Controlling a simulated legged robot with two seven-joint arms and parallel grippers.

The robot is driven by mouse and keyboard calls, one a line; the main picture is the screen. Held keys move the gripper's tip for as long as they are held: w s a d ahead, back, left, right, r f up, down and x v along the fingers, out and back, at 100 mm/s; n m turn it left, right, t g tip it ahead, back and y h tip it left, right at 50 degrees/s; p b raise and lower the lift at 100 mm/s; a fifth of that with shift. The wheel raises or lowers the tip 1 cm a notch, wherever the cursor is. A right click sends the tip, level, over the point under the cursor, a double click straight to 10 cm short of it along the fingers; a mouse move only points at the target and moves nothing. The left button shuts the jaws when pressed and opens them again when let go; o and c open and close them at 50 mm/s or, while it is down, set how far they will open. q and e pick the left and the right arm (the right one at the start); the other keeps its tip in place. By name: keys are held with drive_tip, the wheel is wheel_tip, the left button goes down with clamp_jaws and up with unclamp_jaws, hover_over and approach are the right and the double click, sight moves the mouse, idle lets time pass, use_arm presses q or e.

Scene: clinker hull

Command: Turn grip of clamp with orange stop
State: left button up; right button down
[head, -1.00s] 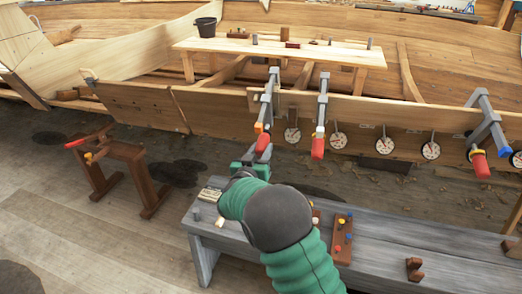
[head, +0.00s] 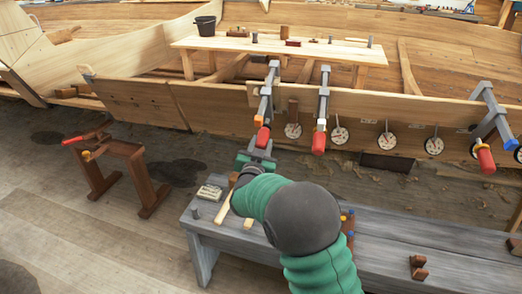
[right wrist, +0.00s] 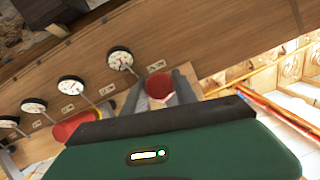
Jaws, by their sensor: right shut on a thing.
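The clamp with the orange stop (head: 258,121) hangs on the plank edge, the leftmost of three grey clamps in the head view. Its red grip (head: 263,138) points down below the stop. My right gripper (head: 258,157) is at the lower end of this grip. In the right wrist view a round red grip end (right wrist: 159,86) sits between the two grey fingers, which are shut on it. My left gripper is not in view.
A clamp with a white stop (head: 321,121) hangs close to the right, and one with a blue stop (head: 510,144) farther right. Dials (head: 340,135) line the plank. A grey bench (head: 390,240) stands below my arm, with wooden tools and blocks on it.

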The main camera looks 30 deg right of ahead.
drive_tip(key=b, duration=0.2)
drive_tip(key=m+t+y+b, duration=0.1)
drive_tip(key=b, duration=0.1)
drive_tip(key=shift+f+m, duration=0.25)
drive_tip(key=shift+m, duration=0.05)
drive_tip(key=shift+r+m+t+y+b, duration=0.2)
drive_tip(key=shift+m+t+y+b, duration=0.4)
drive_tip(key=shift+b, duration=0.55)
drive_tip(key=c, duration=1)
unclamp_jaws()
drive_tip(key=shift+o, duration=0.2)
drive_tip(key=shift+s, duration=0.1)
drive_tip(key=p+v, duration=0.3)
drive_tip(key=v, duration=1.3)
drive_tip(key=shift+s+a+f+p, duration=0.15)
drive_tip(key=shift+a+f+p, duration=0.1)
drive_tip(key=shift+a+p, duration=0.1)
